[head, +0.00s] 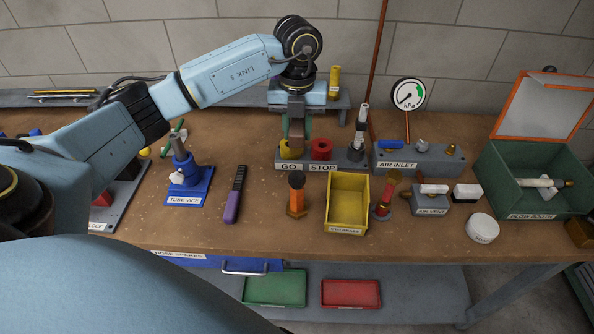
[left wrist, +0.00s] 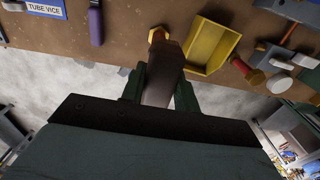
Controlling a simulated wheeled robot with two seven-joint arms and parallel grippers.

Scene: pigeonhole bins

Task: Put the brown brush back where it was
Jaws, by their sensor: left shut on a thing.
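My left gripper (head: 297,138) is shut on a brown thing, which I take to be the brown brush (head: 297,129). In the head view it hangs over the GO/STOP panel, in front of the GO side, and little of the brush shows between the fingers. In the left wrist view the brush (left wrist: 163,80) is a broad brown shape between the two green fingers of the left gripper (left wrist: 160,85). Whether its lower end touches anything cannot be told. The spot where it was cannot be made out. My right gripper is not in view.
The GO/STOP panel (head: 322,167) has a red button. A blue tube vice (head: 188,184) is left; the air inlet block (head: 420,160) and green box (head: 530,190) are right.

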